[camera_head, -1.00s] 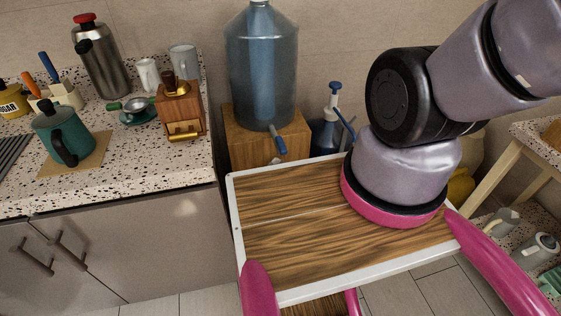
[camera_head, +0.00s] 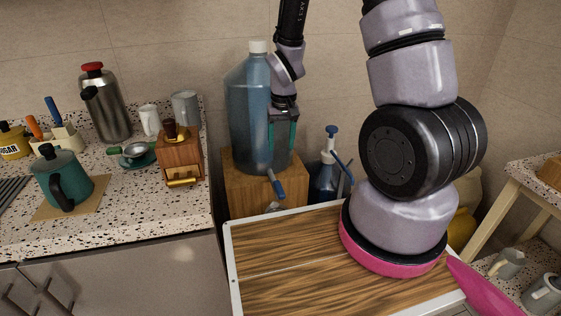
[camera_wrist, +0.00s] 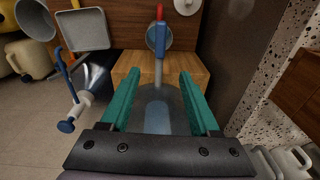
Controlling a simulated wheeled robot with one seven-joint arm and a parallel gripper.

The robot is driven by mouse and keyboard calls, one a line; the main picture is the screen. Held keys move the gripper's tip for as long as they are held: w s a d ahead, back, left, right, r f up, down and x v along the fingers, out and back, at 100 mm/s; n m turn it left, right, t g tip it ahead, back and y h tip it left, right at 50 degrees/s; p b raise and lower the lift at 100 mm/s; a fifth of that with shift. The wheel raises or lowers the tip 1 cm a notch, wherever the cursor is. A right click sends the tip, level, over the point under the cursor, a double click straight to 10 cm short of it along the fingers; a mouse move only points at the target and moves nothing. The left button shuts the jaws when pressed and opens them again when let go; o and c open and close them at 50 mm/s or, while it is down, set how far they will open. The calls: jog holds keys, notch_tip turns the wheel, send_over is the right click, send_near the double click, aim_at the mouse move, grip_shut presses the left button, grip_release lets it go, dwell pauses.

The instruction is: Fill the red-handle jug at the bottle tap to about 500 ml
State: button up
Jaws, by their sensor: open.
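The large blue water bottle (camera_head: 250,115) stands upright on a wooden block (camera_head: 235,190). Its tap has a blue handle (camera_head: 277,185), which also shows in the wrist view (camera_wrist: 161,42). In the wrist view, a grey round vessel (camera_wrist: 151,38) with a red handle (camera_wrist: 160,12) appears below the tap; it looks like the jug. Its water level cannot be seen. In the head view only a small grey part (camera_head: 271,207) shows under the tap. My gripper (camera_head: 282,147) points down at the bottle's right front side, above the tap. Its teal fingers (camera_wrist: 158,85) are open and empty.
A pump bottle (camera_head: 325,180) stands right of the block. The speckled counter (camera_head: 120,215) at left holds a grinder (camera_head: 181,158), green pot (camera_head: 65,180), steel flask (camera_head: 108,110) and mugs. A wooden-topped, white-edged surface (camera_head: 290,255) in front is bare.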

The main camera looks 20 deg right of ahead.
send_over(281, 190)
notch_tip(281, 190, down, 6)
jog(key=f, duration=0.1)
jog(key=shift+n+g, duration=0.3)
jog(key=shift+g, duration=0.1)
jog(key=shift+a+f, duration=0.1)
jog(key=shift+f, duration=4.85)
grip_shut()
